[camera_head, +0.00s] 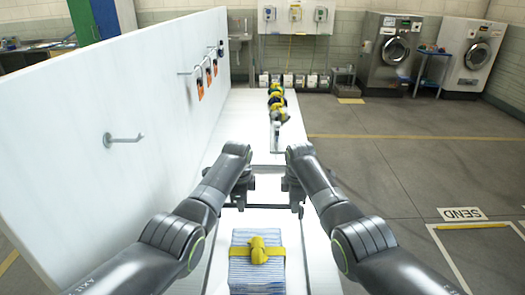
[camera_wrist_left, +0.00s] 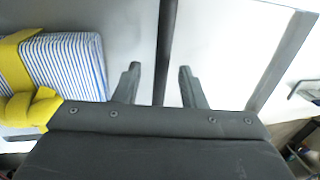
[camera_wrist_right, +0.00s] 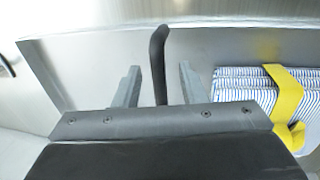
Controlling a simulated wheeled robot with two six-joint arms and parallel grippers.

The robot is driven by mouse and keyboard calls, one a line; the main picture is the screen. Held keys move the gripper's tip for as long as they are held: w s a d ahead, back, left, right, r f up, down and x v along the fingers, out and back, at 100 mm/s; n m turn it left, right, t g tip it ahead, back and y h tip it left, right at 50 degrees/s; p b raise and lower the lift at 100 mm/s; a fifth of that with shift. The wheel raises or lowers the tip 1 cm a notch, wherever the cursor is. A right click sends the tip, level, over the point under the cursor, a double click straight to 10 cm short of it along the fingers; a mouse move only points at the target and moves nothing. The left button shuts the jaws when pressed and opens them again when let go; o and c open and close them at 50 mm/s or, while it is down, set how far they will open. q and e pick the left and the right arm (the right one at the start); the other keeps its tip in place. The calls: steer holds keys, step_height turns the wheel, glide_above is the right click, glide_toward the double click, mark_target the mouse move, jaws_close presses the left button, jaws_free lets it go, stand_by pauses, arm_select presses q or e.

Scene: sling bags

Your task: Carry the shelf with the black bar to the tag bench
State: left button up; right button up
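A pale shelf (camera_head: 312,262) lies in front of me and carries a blue-striped bundle with a yellow strap (camera_head: 258,252). A black bar (camera_head: 262,206) runs across between my grippers. My left gripper (camera_head: 240,203) is at the bar's left part; in the left wrist view the bar (camera_wrist_left: 167,45) passes between its open fingers, with gaps. My right gripper (camera_head: 297,207) is at the right end; in the right wrist view the bar's end (camera_wrist_right: 159,60) stands between its open fingers. A long white bench (camera_head: 235,120) extends ahead; no label shows whether it is the tag bench.
A white panel (camera_head: 80,110) with hooks and orange-black tags (camera_head: 200,85) stands along the left. Several yellow-and-black items (camera_head: 277,100) line the bench. Washing machines (camera_head: 390,50) stand far right. A SEND sign (camera_head: 462,214) lies on the open floor at right.

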arm_select(q)
step_height(320, 180, up, 11)
steer(key=s, duration=0.2)
steer(key=shift+s+r, duration=0.15)
steer(key=shift+r, duration=0.05)
arm_select(e)
step_height(320, 180, up, 12)
steer(key=s, duration=0.2)
steer(key=shift+s, duration=0.15)
steer(key=shift+f, duration=0.1)
